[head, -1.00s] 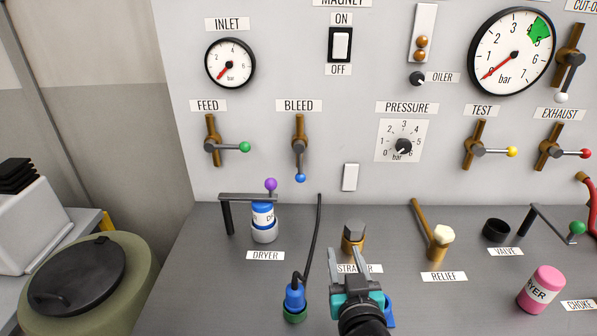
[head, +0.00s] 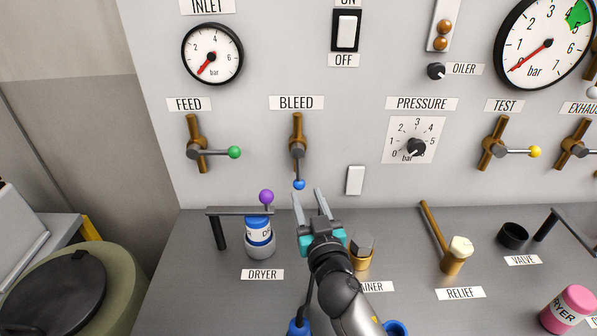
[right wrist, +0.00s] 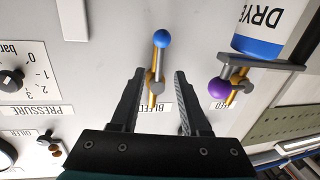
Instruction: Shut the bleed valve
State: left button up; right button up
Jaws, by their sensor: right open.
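The bleed valve (head: 297,150) is on the wall panel under the BLEED label, with a brass body and a grey lever pointing down along the pipe to a blue ball (head: 299,184). My right gripper (head: 309,194) is open and empty, just below and in front of the blue ball in the head view. In the right wrist view, which is upside down, the valve lever (right wrist: 158,70) and its blue ball (right wrist: 163,38) appear between and beyond the open fingers (right wrist: 155,85). No contact shows. My left gripper is not in view.
The feed valve (head: 234,152) with a green ball is to the left. The dryer (head: 259,237), with a clamp bar and purple knob (head: 266,197), stands close to the left of my gripper. The strainer (head: 362,250) is partly hidden behind my arm. A white blank plate (head: 355,180) is to the right.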

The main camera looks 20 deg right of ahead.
aim_at(299, 175)
jog(key=w, duration=0.7)
jog(key=shift+w+d, duration=0.3)
jog(key=shift+d, duration=0.05)
jog(key=shift+w, duration=0.85)
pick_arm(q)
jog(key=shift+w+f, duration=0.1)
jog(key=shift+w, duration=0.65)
pick_arm(e)
jog(key=shift+c, duration=0.2)
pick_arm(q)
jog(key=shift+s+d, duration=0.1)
pick_arm(e)
grip_shut()
